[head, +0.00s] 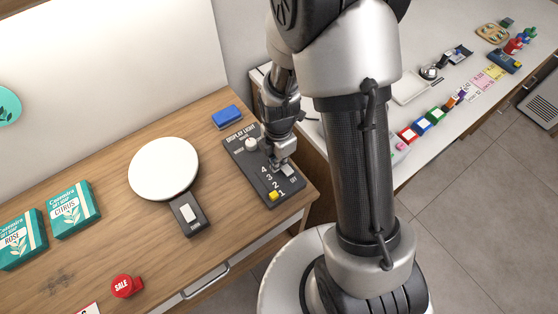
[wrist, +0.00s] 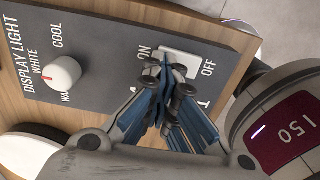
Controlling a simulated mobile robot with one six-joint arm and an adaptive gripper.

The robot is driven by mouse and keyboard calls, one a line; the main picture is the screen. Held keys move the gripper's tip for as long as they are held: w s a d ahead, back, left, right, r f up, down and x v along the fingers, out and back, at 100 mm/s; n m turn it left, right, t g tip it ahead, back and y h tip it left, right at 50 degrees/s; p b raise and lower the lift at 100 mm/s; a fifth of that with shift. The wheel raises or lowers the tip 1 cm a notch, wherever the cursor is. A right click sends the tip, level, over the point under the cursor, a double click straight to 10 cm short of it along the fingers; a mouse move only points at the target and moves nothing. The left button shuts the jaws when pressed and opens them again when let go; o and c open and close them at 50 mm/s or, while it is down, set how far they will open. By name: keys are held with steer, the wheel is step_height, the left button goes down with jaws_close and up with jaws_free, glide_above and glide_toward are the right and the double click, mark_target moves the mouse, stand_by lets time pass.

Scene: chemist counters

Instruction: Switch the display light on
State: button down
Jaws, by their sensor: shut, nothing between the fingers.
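The dark grey display light panel (head: 245,167) lies on the wooden counter, and it also fills much of the wrist view (wrist: 105,62). It carries a white knob (head: 250,144) with a red mark, which shows in the wrist view (wrist: 62,73) too. A white rocker switch (wrist: 180,62) sits between the ON and OFF labels. My gripper (head: 279,164) is shut and empty, with its fingertips (wrist: 167,72) at the ON side of the rocker. They cover part of it; I cannot tell whether they touch it. Which way the rocker is tipped is unclear.
A yellow slider (head: 273,195) sits by the panel's numbers. A round white plate with a handle (head: 163,168) lies to the left, and a blue block (head: 227,117) behind. Teal boxes (head: 74,210) and a red SALE tag (head: 123,286) stand further left. Bare wood lies between.

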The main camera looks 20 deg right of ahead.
steer(key=shift+s, duration=0.1)
steer(key=shift+s+d+r, duration=0.2)
steer(key=shift+s+r, duration=0.05)
steer(key=shift+s, duration=0.4)
steer(key=shift+w, duration=0.1)
steer(key=shift+r+p, duration=0.2)
steer(key=shift+p, duration=0.15)
step_height(320, 180, up, 13)
steer(key=w+p, duration=0.1)
steer(key=p, duration=0.4)
steer(key=shift+w+a+r, duration=0.2)
steer(key=shift+w+a, duration=0.15)
steer(key=shift+w, duration=0.05)
